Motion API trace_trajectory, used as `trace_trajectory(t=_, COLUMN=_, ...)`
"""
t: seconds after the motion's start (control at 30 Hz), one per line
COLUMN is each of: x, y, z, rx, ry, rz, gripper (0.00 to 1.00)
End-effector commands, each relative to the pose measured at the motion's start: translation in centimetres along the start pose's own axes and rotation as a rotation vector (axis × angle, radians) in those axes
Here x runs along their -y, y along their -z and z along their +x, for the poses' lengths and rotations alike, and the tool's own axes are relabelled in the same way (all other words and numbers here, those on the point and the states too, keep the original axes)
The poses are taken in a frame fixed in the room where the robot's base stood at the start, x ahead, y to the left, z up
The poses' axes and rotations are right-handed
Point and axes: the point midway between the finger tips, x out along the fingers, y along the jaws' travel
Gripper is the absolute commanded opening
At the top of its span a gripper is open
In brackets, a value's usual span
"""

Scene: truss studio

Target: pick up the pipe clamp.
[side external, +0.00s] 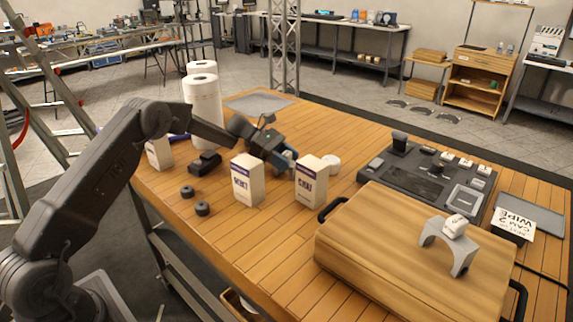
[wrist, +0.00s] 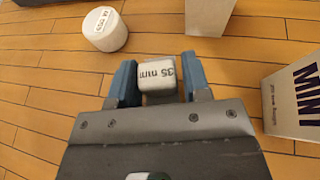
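A light grey block marked "35 mm", which I take to be the pipe clamp (wrist: 157,75), sits between my gripper's two blue fingers in the wrist view. Its label reads upside down there. My gripper (wrist: 162,84) straddles it, with the left finger close against it and a narrow gap at the right finger. In the side view my gripper (side external: 284,160) is low over the wooden table, behind and between two white boxes. The clamp (side external: 287,153) is mostly hidden there by the fingers.
White boxes (side external: 247,182) (side external: 310,183) stand in front of my gripper. A round white tub (side external: 331,164) is close to its right. A wooden case (side external: 390,250) bears a grey arch (side external: 450,250) with a white top. Black rings (side external: 202,209) and paper rolls (side external: 203,103) are to the left.

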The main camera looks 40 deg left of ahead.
Motion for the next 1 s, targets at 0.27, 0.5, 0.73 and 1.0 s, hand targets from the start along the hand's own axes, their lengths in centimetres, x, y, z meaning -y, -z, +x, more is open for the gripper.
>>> trace_trajectory(t=0.27, x=0.0, y=0.0, z=0.0, rx=0.0, ry=0.0, rz=0.0, gripper=0.17)
trace_trajectory(t=0.5, x=0.0, y=-0.1, z=-0.1, rx=0.001, ry=0.0, rz=0.001, gripper=0.04)
trace_trajectory(t=0.73, x=0.0, y=-0.9, z=-0.4, rx=0.001, ry=-0.001, rz=0.003, gripper=0.04)
trace_trajectory(t=1.0, x=0.0, y=-5.7, z=-2.4, rx=0.0, ry=-0.001, rz=0.006, gripper=0.04)
